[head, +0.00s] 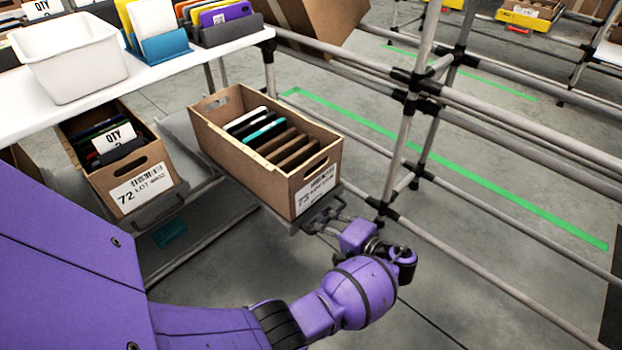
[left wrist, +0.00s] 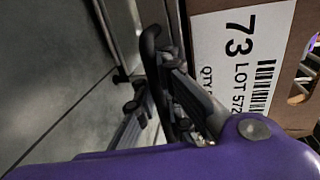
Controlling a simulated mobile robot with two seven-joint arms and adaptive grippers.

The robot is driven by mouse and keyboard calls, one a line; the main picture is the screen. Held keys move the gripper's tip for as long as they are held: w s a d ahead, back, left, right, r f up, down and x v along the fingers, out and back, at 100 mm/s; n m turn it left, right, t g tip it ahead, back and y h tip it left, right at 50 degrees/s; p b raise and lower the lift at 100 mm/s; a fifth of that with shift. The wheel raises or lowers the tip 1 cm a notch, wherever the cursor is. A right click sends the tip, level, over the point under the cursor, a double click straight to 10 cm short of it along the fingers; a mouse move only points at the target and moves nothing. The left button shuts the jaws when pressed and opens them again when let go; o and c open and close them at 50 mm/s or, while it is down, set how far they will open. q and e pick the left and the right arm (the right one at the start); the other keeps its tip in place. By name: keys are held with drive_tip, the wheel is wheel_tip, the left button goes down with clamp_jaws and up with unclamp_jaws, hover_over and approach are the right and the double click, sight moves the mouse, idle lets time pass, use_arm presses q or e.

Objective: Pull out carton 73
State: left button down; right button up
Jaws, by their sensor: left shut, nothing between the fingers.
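Carton 73 (head: 246,164) is an open brown cardboard box with dark, white and teal flat items inside. It sits tilted on a grey tray (head: 232,207), its labelled end toward my left arm. Its white label with "73" fills the upper middle of the left wrist view (left wrist: 240,50). A dark handle (left wrist: 150,45) shows beside the label. My left gripper (head: 329,224) is at the tray's front edge, just below the label, by the handle. Its fingers are shut with nothing between them. The exact contact with the handle is hard to make out. My right gripper is not in view.
Carton 72 (head: 135,188) sits left of carton 73, partly under a white table (head: 185,68) holding a white bin (head: 68,57) and file holders. A pipe rack (head: 405,120) stands to the right. Grey floor with a green line (head: 480,178) lies beyond.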

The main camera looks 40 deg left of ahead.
use_arm(q)
drive_tip(key=shift+w+d+r, duration=0.1)
drive_tip(key=shift+d+r, duration=0.1)
drive_tip(key=shift+r, duration=0.05)
drive_tip(key=c, duration=2.5)
unclamp_jaws()
drive_tip(key=o, duration=0.6)
drive_tip(key=shift+o, duration=0.3)
drive_tip(key=shift+f, duration=0.1)
drive_tip(key=v, duration=1.2)
drive_tip(key=shift+d, duration=0.1)
